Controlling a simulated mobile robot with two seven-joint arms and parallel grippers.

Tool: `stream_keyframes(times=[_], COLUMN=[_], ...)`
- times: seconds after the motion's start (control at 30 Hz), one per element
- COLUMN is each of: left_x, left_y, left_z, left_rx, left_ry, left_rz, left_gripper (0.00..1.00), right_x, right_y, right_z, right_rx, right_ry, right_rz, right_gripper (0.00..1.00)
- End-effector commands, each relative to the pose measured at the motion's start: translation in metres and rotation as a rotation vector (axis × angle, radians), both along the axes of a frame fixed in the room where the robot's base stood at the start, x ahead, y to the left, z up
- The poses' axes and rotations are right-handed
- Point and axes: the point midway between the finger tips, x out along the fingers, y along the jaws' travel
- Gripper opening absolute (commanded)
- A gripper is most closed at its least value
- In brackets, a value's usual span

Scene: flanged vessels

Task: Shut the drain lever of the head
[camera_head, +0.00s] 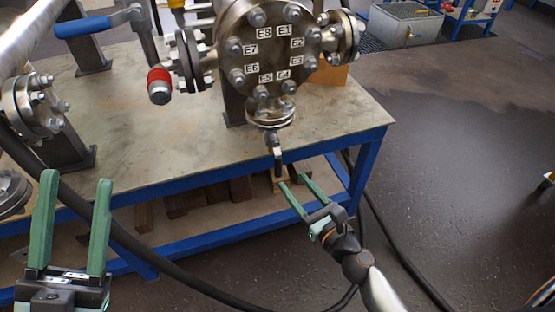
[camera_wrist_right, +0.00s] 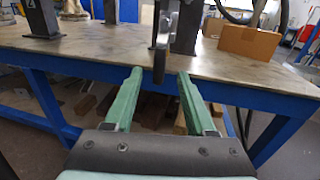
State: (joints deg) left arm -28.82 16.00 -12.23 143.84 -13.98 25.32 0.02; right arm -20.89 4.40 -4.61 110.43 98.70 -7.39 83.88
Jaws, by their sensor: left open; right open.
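The round steel head (camera_head: 268,50) has a bolted flange with labels E1 to E8. Below it, a small flanged drain outlet (camera_head: 270,112) carries the drain lever (camera_head: 276,152), a narrow grey and dark handle hanging down in front of the table edge. My right gripper (camera_head: 292,180) is open, its green fingertips close to the lever's lower end. In the right wrist view the dark lever (camera_wrist_right: 161,55) lines up with the gap between the open fingers (camera_wrist_right: 160,74); contact cannot be told. My left gripper (camera_head: 77,177) is open and empty at lower left, away from the head.
The blue-framed table (camera_head: 170,150) has a metal top and a lower shelf with brown blocks (camera_head: 241,189). A blue-handled lever (camera_head: 95,22) and a red-collared part (camera_head: 159,84) stand left of the head. Black hoses cross the floor.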

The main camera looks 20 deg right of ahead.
Motion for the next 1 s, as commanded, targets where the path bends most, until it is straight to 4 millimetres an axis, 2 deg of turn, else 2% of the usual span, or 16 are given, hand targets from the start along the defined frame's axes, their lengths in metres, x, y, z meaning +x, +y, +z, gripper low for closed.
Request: stream_keyframes(times=[0.2, 0.43, 0.6, 0.9, 1.0], left_x=[0.0, 0.001, 0.002, 0.004, 0.004], left_y=[0.001, 0.001, 0.001, 0.001, 0.001], left_z=[0.009, 0.009, 0.008, 0.006, 0.005], left_rx=[0.006, 0.007, 0.007, 0.007, 0.007], left_ry=[-0.006, -0.002, 0.008, 0.016, 0.016], left_rz=[0.009, 0.012, 0.015, 0.017, 0.017], left_gripper=[0.5, 0.5, 0.5, 0.5, 0.5], right_x=[0.04, 0.071, 0.081, 0.082, 0.082], right_y=[0.009, 0.017, 0.019, 0.019, 0.019], right_z=[0.003, 0.0, 0.0, 0.0, 0.0], right_rx=[-0.001, -0.003, -0.002, -0.002, -0.002], right_ry=[-0.002, -0.001, 0.0, 0.001, 0.001], right_rz=[0.001, 0.001, 0.0, 0.0, 0.0], right_gripper=[0.56, 0.56, 0.56, 0.56, 0.47])
